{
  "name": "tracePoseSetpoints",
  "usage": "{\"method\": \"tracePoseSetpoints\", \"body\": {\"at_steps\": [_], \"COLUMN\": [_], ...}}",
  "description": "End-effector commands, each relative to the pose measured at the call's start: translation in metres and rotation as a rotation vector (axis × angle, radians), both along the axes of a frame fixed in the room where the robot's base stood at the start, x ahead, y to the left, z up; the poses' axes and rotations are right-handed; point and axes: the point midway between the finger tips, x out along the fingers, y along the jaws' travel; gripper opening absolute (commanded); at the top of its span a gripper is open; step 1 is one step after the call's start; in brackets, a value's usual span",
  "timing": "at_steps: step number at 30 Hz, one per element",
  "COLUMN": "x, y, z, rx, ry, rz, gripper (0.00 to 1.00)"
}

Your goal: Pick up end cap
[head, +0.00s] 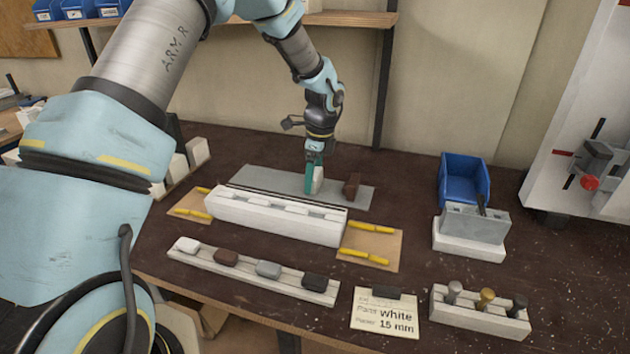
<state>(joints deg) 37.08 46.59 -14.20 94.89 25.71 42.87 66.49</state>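My gripper (313,169) points down over a grey plate (265,180) behind the long white profile block. Its teal fingers are right at a small white piece (319,181), which looks like a white block or cap. I cannot tell whether the fingers are closed on it or only beside it. A dark brown piece (351,187) stands just to the right on the plate. On a front rail sit a white end cap (187,245), a brown one (226,257), a grey one (268,269) and a black one (315,282).
The white profile block (275,217) lies between two tan pads with yellow clamps (365,257). A card (385,312) reads "white" and "15 mm". A peg block (480,312), a grey fixture (473,224) and a blue bin (464,180) stand at right.

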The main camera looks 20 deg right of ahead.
Motion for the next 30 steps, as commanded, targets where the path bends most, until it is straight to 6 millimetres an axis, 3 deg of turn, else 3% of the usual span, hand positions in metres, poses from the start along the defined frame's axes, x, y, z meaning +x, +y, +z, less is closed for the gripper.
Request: {"method": "tracePoseSetpoints", "body": {"at_steps": [1, 12, 20, 23, 30], "x": [0.000, 0.000, 0.001, 0.001, 0.002], "y": [0.000, 0.000, 0.000, -0.001, -0.001], "z": [0.000, 0.000, 0.004, 0.015, 0.062], "rx": [0.000, 0.000, -0.001, -0.003, -0.004], "ry": [0.000, 0.000, -0.002, -0.003, -0.004], "rz": [0.000, 0.000, 0.001, 0.002, 0.002], "gripper": [0.65, 0.26, 0.26, 0.26, 0.26]}}
